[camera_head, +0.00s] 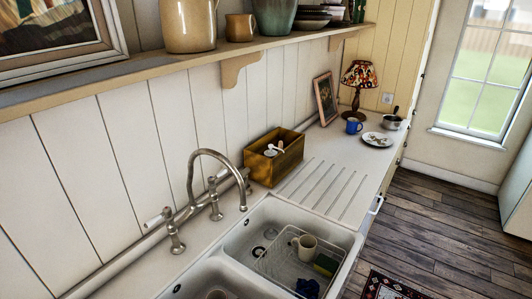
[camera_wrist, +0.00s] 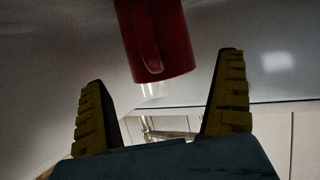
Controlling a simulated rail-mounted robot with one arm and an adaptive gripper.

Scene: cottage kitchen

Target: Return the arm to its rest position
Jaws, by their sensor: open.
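My gripper (camera_wrist: 163,72) shows in the wrist view with its two ridged, dark yellow fingers spread wide apart. Nothing is between the finger pads that touches them. A dark red mug (camera_wrist: 178,45) with a handle is beyond the fingertips, near the top middle of that view, apart from both fingers. Its upper part is cut off by the picture edge. The arm and gripper are not in the head view, and neither is the red mug.
The head view shows a sink (camera_head: 342,243) with a wire rack, a cream mug (camera_head: 305,247) and a tall tap (camera_head: 191,176). A wooden box (camera_head: 262,168), a lamp (camera_head: 358,76), a blue mug (camera_head: 353,126), a plate and a saucepan stand along the counter. A shelf (camera_head: 150,75) overhangs it.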

